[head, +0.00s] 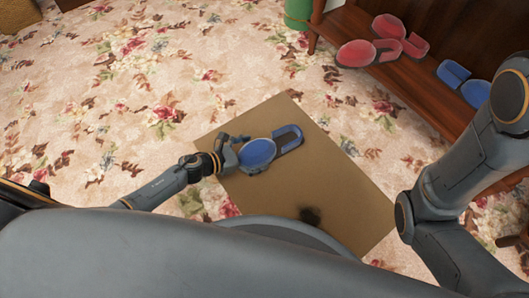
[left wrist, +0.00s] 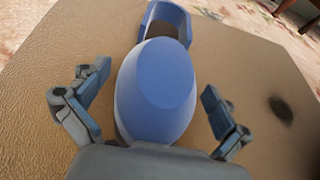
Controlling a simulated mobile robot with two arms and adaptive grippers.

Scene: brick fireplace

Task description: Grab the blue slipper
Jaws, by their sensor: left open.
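A blue slipper (head: 257,153) lies on a brown mat (head: 325,185) on the floor in the head view. My left gripper (head: 236,151) is open at the rounded end. In the left wrist view, the blue slipper (left wrist: 158,88) lies between the two fingers of my left gripper (left wrist: 157,88), with a gap visible on each side. The right arm shows at the right of the head view, but its gripper is out of view.
A green container (head: 298,14) stands at the top. Flowered carpet (head: 120,90) is open on the left. A dark spot (head: 310,215) marks the mat.

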